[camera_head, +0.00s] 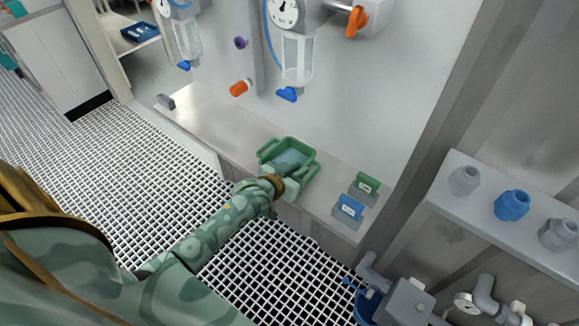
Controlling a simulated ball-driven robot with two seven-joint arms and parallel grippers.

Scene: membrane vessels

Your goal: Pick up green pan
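The green pan (270,153) is a small rectangular tray with raised walls and handles, on the narrow metal ledge in the middle of the view. My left gripper (291,187) is at the pan's near side, close to its near right handle. The gripper's hand and wrist hide part of that side. I cannot tell whether the fingers are open or shut on the rim, or whether they touch it. My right gripper is not in view.
A green label block (367,183) and a blue one (349,208) stand on the ledge's right end. An orange knob (240,88) and blue valve handles (288,94) are above the ledge. A shelf at right holds a blue fitting (512,205). The ledge left of the pan is mostly clear.

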